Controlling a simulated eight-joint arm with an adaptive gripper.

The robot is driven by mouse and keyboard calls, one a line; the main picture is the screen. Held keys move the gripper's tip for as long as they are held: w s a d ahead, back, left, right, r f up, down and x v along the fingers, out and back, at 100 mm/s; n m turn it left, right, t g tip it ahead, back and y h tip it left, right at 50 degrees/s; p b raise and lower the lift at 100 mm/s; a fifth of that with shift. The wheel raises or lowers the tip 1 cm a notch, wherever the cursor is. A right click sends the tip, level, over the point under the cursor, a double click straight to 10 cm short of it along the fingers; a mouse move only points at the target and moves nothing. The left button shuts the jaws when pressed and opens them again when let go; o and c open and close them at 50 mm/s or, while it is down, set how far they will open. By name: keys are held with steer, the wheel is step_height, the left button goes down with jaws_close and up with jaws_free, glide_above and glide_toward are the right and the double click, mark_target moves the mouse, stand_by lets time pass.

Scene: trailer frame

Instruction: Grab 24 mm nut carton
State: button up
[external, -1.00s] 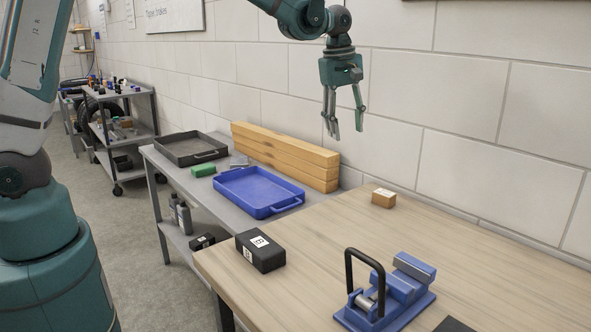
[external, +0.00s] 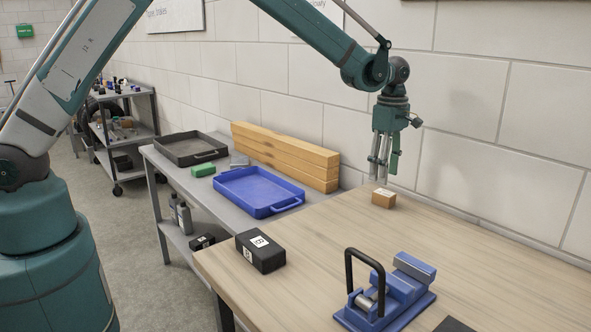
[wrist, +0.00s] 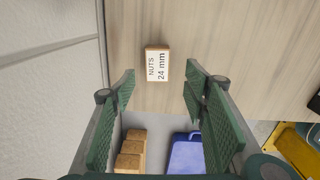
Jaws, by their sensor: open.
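The 24 mm nut carton (external: 384,198) is a small brown box on the wooden table, near the wall. In the wrist view the carton (wrist: 158,66) shows a white label reading "NUTS 24 mm", and it lies beyond the fingertips, roughly midway between them. My gripper (external: 382,177) hangs fingers down just above the carton in the external view. In the wrist view my gripper (wrist: 160,80) is open, with its green textured pads apart and nothing between them. The fingers do not appear to touch the carton.
A blue vise (external: 390,296) with a black handle and a black labelled box (external: 260,251) stand on the table. A blue tray (external: 258,190), a dark tray (external: 190,148) and stacked wooden beams (external: 285,157) are on the grey bench. The wall (external: 470,120) is close behind the carton.

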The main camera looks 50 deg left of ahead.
mark_target(384, 193)
steer(key=shift+d+f, duration=0.15)
steer(key=shift+f, duration=0.05)
steer(key=shift+f, duration=0.15)
steer(key=shift+f, duration=1.15)
steer(key=shift+w+f, duration=0.1)
steer(key=shift+f, duration=0.05)
steer(key=shift+w+f, duration=0.15)
steer(key=shift+f, duration=2.3)
steer(key=shift+c, duration=0.7)
steer(key=c, duration=1)
